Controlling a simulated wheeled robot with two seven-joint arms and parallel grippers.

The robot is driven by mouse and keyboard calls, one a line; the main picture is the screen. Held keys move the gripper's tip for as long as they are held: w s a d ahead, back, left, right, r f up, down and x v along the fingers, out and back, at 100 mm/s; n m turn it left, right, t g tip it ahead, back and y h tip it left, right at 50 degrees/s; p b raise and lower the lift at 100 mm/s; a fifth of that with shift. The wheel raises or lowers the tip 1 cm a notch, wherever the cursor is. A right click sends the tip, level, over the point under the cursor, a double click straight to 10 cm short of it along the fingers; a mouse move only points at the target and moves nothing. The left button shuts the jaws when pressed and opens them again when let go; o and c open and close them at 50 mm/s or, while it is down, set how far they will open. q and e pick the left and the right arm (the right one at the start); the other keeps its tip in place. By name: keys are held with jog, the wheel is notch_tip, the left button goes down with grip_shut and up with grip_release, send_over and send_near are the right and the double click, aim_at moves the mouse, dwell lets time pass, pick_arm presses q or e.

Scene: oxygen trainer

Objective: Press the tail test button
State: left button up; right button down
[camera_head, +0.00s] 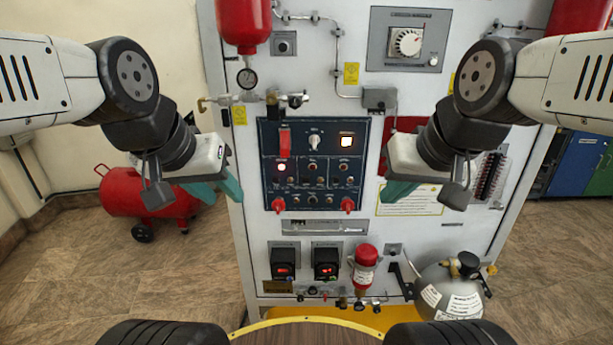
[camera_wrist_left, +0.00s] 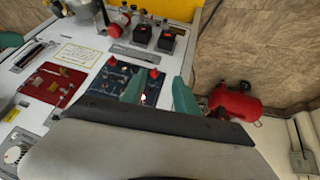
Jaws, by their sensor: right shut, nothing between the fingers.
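A dark blue control panel (camera_head: 265,143) is mounted upright on the white cabinet. It bears a red-covered switch (camera_head: 285,139), a knob (camera_head: 314,141), a lit square (camera_head: 346,141), a lit round light (camera_head: 282,167) and several small switches and buttons. Their labels are too small to read, so I cannot tell which is the tail test button. My left gripper (camera_head: 224,188) hangs left of the panel, fingers apart and empty; in the left wrist view its teal fingers (camera_wrist_left: 160,92) stand apart with part of the panel (camera_wrist_left: 112,76) between and beside them. My right gripper (camera_head: 396,192) is shut, empty, right of the panel.
Two black boxes with red displays (camera_head: 285,264) and a red-topped cylinder (camera_head: 364,263) are below the panel. A grey tank (camera_head: 450,290) stands low right. A red compressor (camera_head: 120,195) is on the floor at left. Piping with a gauge (camera_head: 247,78) runs above. Space before the panel is clear.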

pick_arm(q)
grip_shut()
dwell(1.5)
